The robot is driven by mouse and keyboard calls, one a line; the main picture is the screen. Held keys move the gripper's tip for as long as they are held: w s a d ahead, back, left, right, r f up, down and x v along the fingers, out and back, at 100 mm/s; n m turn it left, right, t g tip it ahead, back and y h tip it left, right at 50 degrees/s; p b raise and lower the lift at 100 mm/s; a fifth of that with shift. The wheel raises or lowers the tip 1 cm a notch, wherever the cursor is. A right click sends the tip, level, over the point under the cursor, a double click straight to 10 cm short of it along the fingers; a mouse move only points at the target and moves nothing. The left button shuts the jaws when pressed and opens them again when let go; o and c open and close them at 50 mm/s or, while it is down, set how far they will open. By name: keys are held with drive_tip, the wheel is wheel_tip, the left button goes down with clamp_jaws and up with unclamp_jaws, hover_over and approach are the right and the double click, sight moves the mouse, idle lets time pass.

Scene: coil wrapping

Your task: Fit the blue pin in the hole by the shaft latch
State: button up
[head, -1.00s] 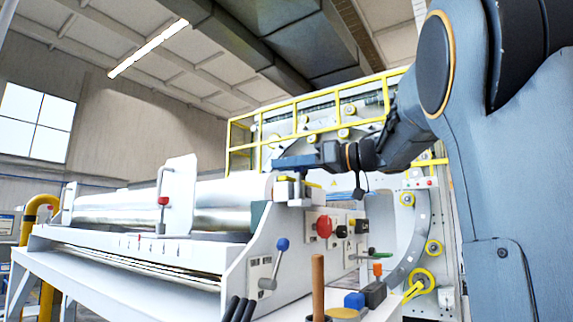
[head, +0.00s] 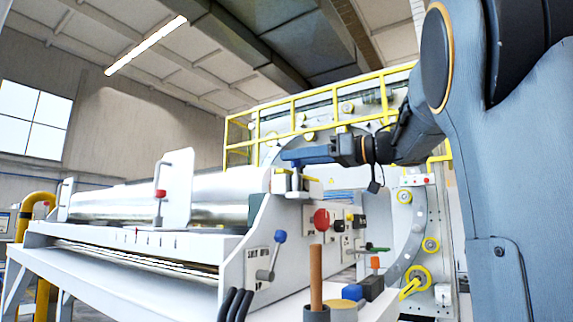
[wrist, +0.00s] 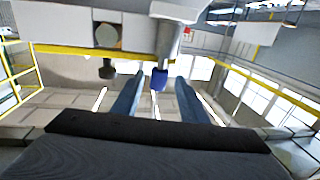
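My gripper (wrist: 157,88) is open. Its two blue-grey fingers lie on either side of a blue knob (wrist: 158,80) in the wrist picture, with visible gaps on both sides. The knob, seemingly the blue pin's head, sits at the end of a pale grey cylinder (wrist: 168,42); the pin's shank and the hole are hidden. I cannot tell how deep it is seated. In the head view my gripper (head: 284,156) lies level just above the shaft latch bracket (head: 306,187), which has yellow parts. The pin is not clear there.
A blue-balled lever (head: 280,236), red button (head: 321,218) and small knobs are on the end panel below. A wooden handle (head: 316,278) and a blue-topped item (head: 352,292) stand in front. A yellow railing (head: 330,98) is behind. A dark knob (wrist: 107,69) is beside the fingers.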

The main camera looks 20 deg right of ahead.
drive_tip(key=shift+b+v, duration=0.45)
drive_tip(key=shift+v, duration=1.55)
